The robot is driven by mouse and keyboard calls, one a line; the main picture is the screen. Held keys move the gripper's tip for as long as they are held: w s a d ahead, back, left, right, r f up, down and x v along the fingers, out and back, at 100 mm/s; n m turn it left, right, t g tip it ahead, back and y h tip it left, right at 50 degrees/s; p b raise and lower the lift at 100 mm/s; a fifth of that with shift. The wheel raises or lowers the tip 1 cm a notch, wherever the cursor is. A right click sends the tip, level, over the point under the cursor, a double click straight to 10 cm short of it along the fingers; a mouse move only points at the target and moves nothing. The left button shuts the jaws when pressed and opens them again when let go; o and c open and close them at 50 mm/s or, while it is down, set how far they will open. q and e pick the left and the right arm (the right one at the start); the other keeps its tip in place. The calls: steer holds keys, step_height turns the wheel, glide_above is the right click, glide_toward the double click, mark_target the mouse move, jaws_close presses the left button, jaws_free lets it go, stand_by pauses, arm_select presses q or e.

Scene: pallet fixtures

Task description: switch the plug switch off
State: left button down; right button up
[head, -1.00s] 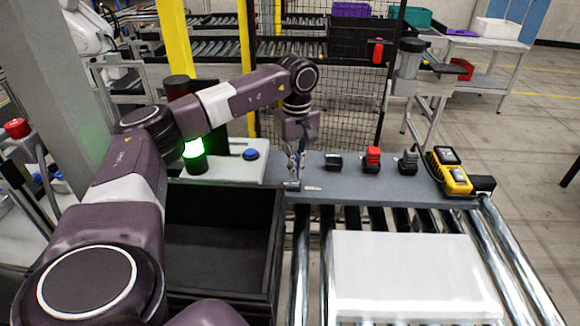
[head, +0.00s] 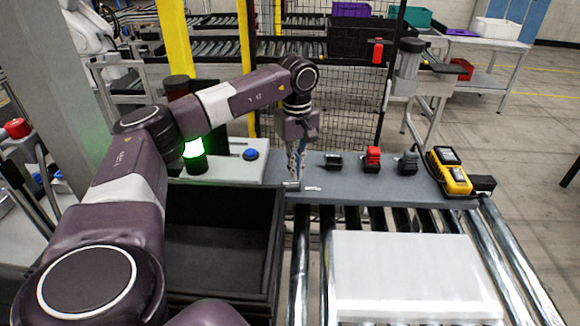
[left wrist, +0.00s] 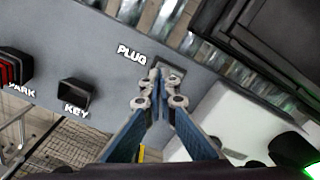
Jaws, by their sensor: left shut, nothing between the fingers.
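The plug switch (left wrist: 174,72) shows in the left wrist view as a small dark-framed piece beside the white PLUG label (left wrist: 131,54). The fingertips cover much of it, so its on or off position cannot be told. It sits at the left end of the grey panel (head: 345,185). My left gripper (head: 294,178) is shut and empty, pointing down at the switch; its fingertips (left wrist: 160,88) overlap the switch in the left wrist view. Whether they touch it cannot be told. My right gripper is not in view.
Right of the gripper on the panel are a black KEY switch (head: 333,161), a red switch (head: 373,157), a dark grey switch (head: 408,163) and a yellow device (head: 450,172). A black bin (head: 275,240) and a white box (head: 410,275) are in front. A green lamp (head: 195,150) glows at left.

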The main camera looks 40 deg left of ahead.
mark_target(296, 183)
arm_select(q)
steer(key=shift+f+b, duration=0.65)
steer(key=shift+f, duration=0.5)
stand_by(0.4)
steer(key=shift+r, duration=0.2)
step_height(296, 183, up, 7)
steer(key=p, duration=0.6)
steer(key=shift+f, duration=0.1)
steer(key=shift+f, duration=0.1)
stand_by(0.5)
